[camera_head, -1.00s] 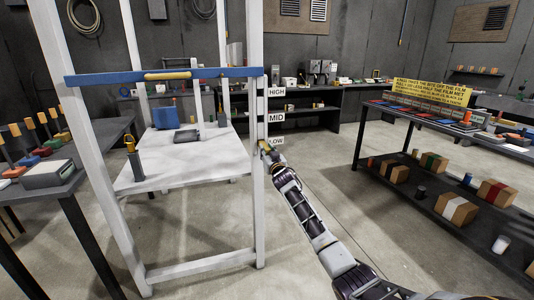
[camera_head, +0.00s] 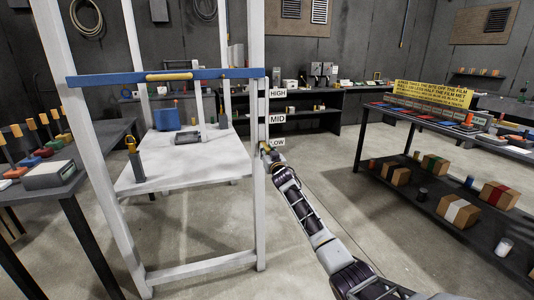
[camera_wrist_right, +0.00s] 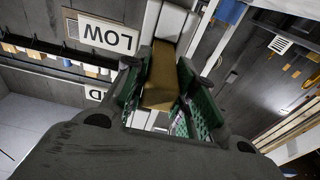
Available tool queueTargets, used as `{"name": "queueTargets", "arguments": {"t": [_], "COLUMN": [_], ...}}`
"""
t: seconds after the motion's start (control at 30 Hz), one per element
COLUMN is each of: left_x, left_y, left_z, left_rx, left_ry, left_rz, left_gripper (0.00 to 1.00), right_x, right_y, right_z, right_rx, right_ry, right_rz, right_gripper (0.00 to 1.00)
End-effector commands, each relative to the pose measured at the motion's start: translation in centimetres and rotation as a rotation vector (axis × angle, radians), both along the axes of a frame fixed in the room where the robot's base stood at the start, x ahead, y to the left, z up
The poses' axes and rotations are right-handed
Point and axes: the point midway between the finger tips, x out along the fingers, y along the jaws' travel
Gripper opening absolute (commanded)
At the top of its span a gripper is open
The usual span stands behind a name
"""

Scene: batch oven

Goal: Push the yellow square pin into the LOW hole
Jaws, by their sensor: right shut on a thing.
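The yellow square pin (camera_wrist_right: 160,80) is between the green pads of my right gripper (camera_wrist_right: 160,92), which is shut on it, in the right wrist view. Its far end meets a white post or block there. In the head view my right gripper (camera_head: 270,154) is at the white post (camera_head: 260,190), just below the LOW label (camera_head: 277,142). The LOW label shows upside down in the right wrist view (camera_wrist_right: 106,36). The hole itself is hidden, and I cannot tell how deep the pin sits. My left gripper is not in view.
The MID label (camera_head: 278,119) and HIGH label (camera_head: 277,93) are above on the post. A blue bar (camera_head: 210,73) with a yellow grip crosses the white frame. A white shelf (camera_head: 205,160) holds small items. A dark table (camera_head: 400,113) stands at right; open floor lies between.

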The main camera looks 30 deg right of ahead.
Motion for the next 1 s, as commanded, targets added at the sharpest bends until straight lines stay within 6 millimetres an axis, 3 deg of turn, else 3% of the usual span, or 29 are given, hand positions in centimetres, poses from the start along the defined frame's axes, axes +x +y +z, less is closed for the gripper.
{"name": "queueTargets", "arguments": {"t": [1.0], "left_x": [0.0], "left_y": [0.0], "left_z": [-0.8], "left_rx": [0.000], "left_ry": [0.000], "left_rz": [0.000], "left_gripper": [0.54], "right_x": [1.5], "right_y": [-0.3], "right_z": [0.1], "right_rx": [-0.002], "right_ry": [-0.003], "right_rz": [0.001], "right_gripper": [0.00]}}
